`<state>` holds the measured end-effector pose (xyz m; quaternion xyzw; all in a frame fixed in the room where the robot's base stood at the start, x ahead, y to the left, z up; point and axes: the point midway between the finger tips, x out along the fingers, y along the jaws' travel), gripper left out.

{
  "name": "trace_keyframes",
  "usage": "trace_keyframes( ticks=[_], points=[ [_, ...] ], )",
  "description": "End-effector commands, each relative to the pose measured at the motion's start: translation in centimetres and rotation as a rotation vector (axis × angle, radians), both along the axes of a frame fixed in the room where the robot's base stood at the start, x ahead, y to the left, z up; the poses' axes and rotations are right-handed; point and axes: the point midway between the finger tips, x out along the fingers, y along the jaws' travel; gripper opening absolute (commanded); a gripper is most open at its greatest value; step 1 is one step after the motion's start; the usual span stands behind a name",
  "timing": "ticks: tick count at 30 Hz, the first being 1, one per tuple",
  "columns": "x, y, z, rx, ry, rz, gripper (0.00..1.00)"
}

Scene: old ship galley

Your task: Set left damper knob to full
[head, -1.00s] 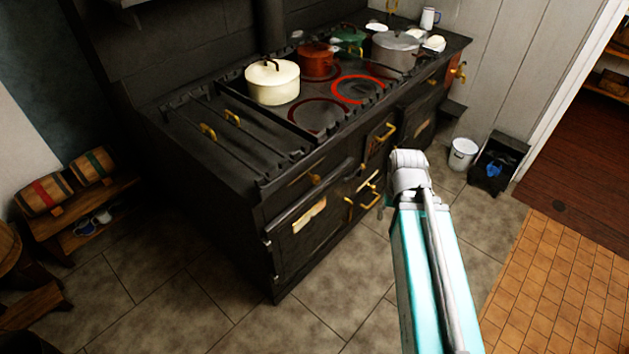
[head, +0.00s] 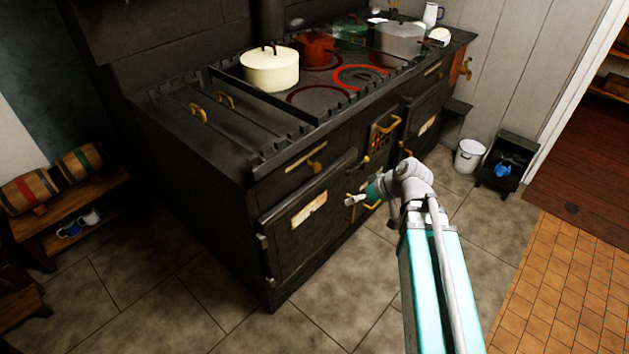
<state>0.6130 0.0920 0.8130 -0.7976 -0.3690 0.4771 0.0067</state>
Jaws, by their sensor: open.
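A brass knob (head: 316,165) sits on the front of the black stove, at the right part of a pale slanted slot plate (head: 304,157). It is the leftmost such knob on the front, above the left oven door (head: 310,207). The knob's exact setting is too small to read. My gripper (head: 352,200) is open and small in the picture, in front of the stove to the right of the left oven door. It is below and to the right of the knob, apart from it. The gripper overlaps a brass handle in the picture; I cannot tell whether they touch.
The stove top bears a cream pot (head: 270,72), a copper pot (head: 316,50), a green pot (head: 350,32) and a grey pot (head: 398,44). One hob ring (head: 360,78) glows red. A white bucket (head: 469,156) stands at right. The tiled floor in front is clear.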

Motion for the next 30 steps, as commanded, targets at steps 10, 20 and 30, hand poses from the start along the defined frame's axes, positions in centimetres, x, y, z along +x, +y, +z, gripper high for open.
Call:
trace_keyframes(
  ticks=[10,20,30],
  points=[
    [3.6,2.5,-3.5,0.204,-0.310,0.102,0.85],
    [6.9,3.0,-5.0,0.347,-0.623,0.106,0.85],
    [9.2,2.1,-5.6,0.415,-0.858,0.052,0.85]
  ],
)
